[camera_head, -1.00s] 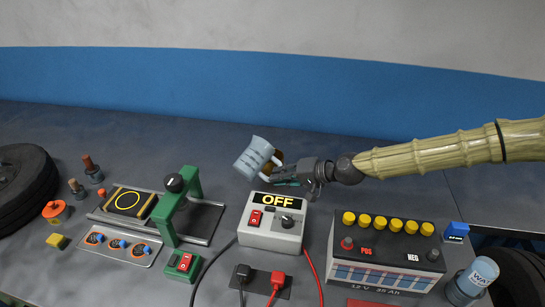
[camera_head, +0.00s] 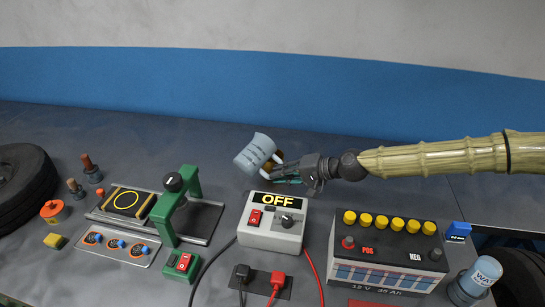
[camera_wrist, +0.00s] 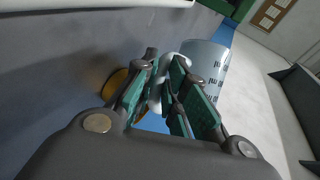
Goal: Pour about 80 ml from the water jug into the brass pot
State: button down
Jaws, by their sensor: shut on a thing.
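The water jug (camera_head: 254,154) is pale blue-grey with dark markings, and is tilted at the back of the bench, left of my gripper. My gripper (camera_head: 281,170) is shut on the jug's handle. In the wrist view my fingers (camera_wrist: 167,90) close on the pale handle, with the marked jug wall (camera_wrist: 208,68) beyond. The brass pot (camera_wrist: 114,84) shows as a yellow curve beside my fingers; in the head view only a small brassy part (camera_head: 268,164) shows behind the jug and gripper. The water level and any stream cannot be seen.
A control box reading OFF (camera_head: 273,222) stands just in front of my gripper. A green-framed fixture (camera_head: 176,205) is to the left, and a battery (camera_head: 387,250) to the right. The back of the bench is mostly clear.

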jog(key=shift+w+d+r+m+b, duration=0.2)
jog(key=shift+m+b, duration=0.1)
jog(key=shift+b, duration=0.3)
jog(key=shift+s+a+r+y, duration=0.1)
jog(key=shift+a+y, duration=0.1)
jog(key=shift+y, duration=0.1)
jog(key=shift+s+a, duration=0.15)
jog(key=shift+a, duration=0.1)
jog(key=shift+g, duration=0.3)
jog(key=shift+r+b, duration=0.1)
jog(key=shift+b, duration=0.45)
